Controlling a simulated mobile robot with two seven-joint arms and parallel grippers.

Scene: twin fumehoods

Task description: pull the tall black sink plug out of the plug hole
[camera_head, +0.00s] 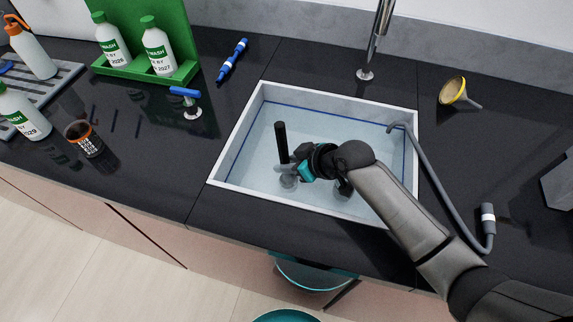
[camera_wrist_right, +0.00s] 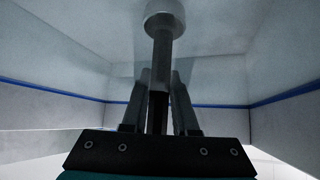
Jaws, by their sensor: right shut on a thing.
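The tall black sink plug (camera_head: 281,138) stands nearly upright inside the white sink (camera_head: 240,132), left of its middle. Its lower end is at a round grey fitting (camera_head: 288,181) on the sink floor. My right gripper (camera_head: 295,163) reaches into the sink from the right and is shut on the plug's shaft. In the right wrist view, the two fingers (camera_wrist_right: 159,100) are on either side of the dark plug shaft (camera_wrist_right: 162,55), which runs to a pale round piece (camera_wrist_right: 165,16). I cannot tell whether the plug is seated or slightly raised. My left gripper is not in view.
A grey hose (camera_head: 436,172) hangs over the sink's right rim. A tap (camera_head: 375,45) stands behind the sink. A yellow-rimmed funnel (camera_head: 453,91) is at the right. Bottles in a green rack (camera_head: 183,72), a blue-handled valve (camera_head: 192,108) and a brown jar (camera_head: 84,138) are left.

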